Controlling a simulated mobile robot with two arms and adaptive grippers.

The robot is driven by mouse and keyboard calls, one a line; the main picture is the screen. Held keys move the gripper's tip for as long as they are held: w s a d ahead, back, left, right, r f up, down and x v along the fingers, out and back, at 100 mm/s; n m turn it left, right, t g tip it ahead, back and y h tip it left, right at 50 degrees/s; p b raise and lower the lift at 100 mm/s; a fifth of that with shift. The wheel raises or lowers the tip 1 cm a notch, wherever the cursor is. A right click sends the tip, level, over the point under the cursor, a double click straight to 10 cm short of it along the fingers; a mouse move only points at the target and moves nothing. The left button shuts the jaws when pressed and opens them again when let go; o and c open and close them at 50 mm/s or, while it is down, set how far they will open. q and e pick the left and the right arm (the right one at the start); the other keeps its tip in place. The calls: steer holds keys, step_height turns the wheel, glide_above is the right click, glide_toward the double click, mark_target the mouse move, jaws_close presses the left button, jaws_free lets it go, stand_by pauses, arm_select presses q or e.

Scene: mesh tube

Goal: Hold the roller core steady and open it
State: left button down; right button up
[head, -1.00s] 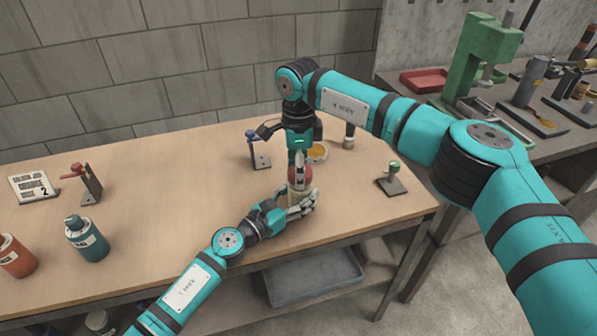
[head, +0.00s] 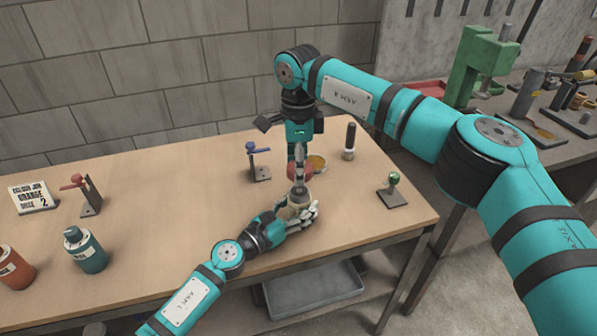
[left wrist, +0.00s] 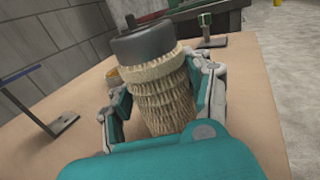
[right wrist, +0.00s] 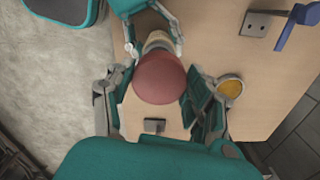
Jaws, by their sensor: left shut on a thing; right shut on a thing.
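The roller core (head: 299,204) is a beige ribbed cylinder, upright above the table. In the head view the cap (head: 306,171) is partly hidden by a finger and sits just above the core. The left wrist view shows no red cap on the core.
A blue-handled stand (head: 259,163), an open yellow tin (head: 318,163) and a dark-handled brush (head: 350,142) stand behind the core. A green-knobbed stand (head: 393,190) is to the right. The table between is clear.

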arm_select(q)
steer(key=shift+c, duration=2)
jaws_free()
steer(key=shift+a, duration=0.1)
steer(key=v, duration=1.2)
